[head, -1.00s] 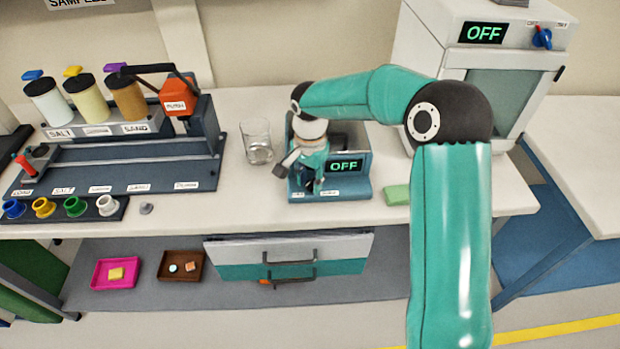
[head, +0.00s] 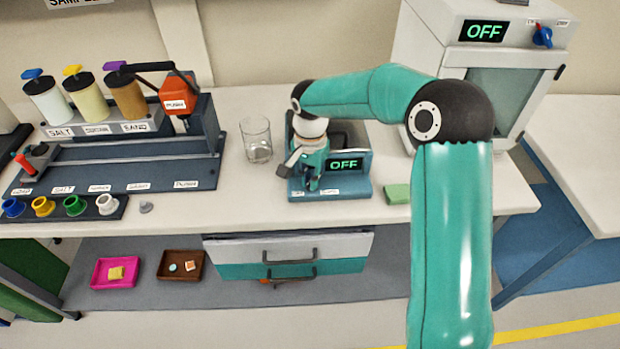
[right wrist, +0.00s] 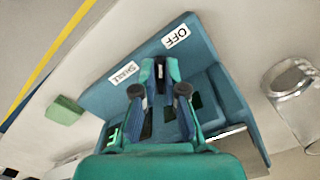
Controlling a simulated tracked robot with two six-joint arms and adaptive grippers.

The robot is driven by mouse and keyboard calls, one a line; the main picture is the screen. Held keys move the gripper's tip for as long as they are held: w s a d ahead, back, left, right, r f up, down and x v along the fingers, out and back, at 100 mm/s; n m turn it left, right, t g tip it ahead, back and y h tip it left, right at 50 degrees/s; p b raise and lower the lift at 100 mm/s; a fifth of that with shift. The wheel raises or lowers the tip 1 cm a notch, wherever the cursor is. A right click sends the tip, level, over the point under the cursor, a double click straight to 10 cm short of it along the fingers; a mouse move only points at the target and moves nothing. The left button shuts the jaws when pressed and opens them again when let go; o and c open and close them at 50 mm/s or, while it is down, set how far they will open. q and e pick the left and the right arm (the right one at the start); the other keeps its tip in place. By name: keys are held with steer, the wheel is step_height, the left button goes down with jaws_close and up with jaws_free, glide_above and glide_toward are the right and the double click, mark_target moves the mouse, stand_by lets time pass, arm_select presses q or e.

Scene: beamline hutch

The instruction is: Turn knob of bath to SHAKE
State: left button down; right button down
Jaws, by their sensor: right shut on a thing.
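The bath (head: 355,187) is a blue box with an open basin on the bench, and its front display (head: 344,165) reads OFF in green. In the right wrist view its sloping front panel (right wrist: 105,100) carries two labels, OFF (right wrist: 176,36) and SHAKE (right wrist: 123,72). My right gripper (head: 311,184) is at the left part of the bath's front, and it also shows in the right wrist view (right wrist: 160,68). It is shut on the knob (right wrist: 160,72), a small dark piece between the fingertips, mostly hidden by them. My left gripper is in no view.
A glass beaker (head: 257,142) stands just left of the bath. A green block (head: 397,194) lies to its right. A dispenser rack (head: 130,165) fills the bench's left side. A white oven (head: 500,60) with an OFF display stands at right.

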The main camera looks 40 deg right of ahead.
steer(key=n, duration=0.3)
steer(key=shift+n+b, duration=0.3)
steer(key=shift+n, duration=0.1)
steer(key=n, duration=0.3)
steer(key=shift+s+d+n, duration=0.1)
steer(key=shift+d+n, duration=0.1)
steer(key=shift+n, duration=0.2)
steer(key=n, duration=0.3)
steer(key=shift+d+r+n, duration=0.1)
steer(key=shift+n, duration=0.2)
steer(key=shift+d+n, duration=0.15)
steer(key=shift+n, duration=1.65)
steer(key=c, duration=1.2)
jaws_free()
steer(key=shift+c, duration=0.2)
step_height(320, 180, up, 12)
